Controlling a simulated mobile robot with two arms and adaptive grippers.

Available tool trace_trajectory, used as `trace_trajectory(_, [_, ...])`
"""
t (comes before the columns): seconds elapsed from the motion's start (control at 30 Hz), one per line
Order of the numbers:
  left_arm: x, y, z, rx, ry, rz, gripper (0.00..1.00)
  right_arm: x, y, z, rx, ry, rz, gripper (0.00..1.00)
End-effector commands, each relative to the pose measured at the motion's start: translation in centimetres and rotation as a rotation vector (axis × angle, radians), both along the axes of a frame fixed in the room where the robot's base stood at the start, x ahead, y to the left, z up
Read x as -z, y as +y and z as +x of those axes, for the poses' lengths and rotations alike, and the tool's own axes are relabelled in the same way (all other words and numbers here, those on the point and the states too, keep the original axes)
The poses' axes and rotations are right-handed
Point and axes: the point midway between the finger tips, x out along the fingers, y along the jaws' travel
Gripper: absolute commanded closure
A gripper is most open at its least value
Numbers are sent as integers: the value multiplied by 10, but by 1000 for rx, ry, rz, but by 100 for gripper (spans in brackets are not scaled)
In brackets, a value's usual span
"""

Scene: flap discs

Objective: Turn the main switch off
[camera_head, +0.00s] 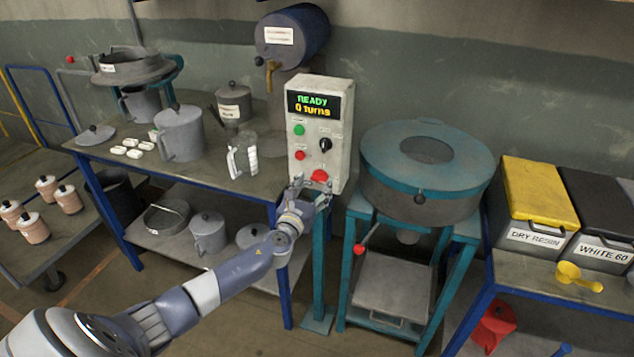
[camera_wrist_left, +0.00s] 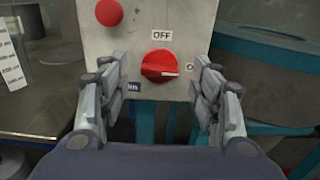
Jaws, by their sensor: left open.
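The main switch (camera_head: 320,176) is a red rotary knob low on the front of a grey control box (camera_head: 337,150). In the left wrist view the red knob (camera_wrist_left: 160,66) has its pale pointer mark toward the right, and an "OFF" label (camera_wrist_left: 162,35) sits above it. Another label to the right of the knob is partly hidden by a finger. My left gripper (camera_head: 311,188) is just in front of the box's lower part. In the wrist view its open fingers (camera_wrist_left: 165,92) stand to the left and right of the knob, apart from it. My right gripper is not in view.
The box display (camera_head: 314,104) reads "READY 0 turns". A red button (camera_head: 300,155), a green button (camera_head: 299,130) and a black knob (camera_head: 325,144) sit above the main switch. A blue-topped round machine (camera_head: 377,170) stands close on the right, and a workbench (camera_head: 225,186) with pots is on the left.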

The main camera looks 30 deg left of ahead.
Motion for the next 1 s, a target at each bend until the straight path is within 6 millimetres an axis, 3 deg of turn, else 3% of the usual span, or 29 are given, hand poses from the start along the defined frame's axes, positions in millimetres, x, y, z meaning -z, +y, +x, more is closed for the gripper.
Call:
trace_trajectory(0.2, [0, 5, 21, 1, 0, -1, 42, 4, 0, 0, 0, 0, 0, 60])
trace_trajectory(0.57, [0, 6, 26, 1, 1, -1, 42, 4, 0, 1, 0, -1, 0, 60])
trace_trajectory(0.6, [0, 6, 26, 1, 1, -1, 44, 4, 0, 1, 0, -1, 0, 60])
trace_trajectory(0.8, [1, 6, 26, 1, 1, -2, 85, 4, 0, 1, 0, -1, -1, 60])
trace_trajectory(1.0, [1, 6, 26, 1, 0, -5, 85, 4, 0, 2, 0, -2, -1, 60])
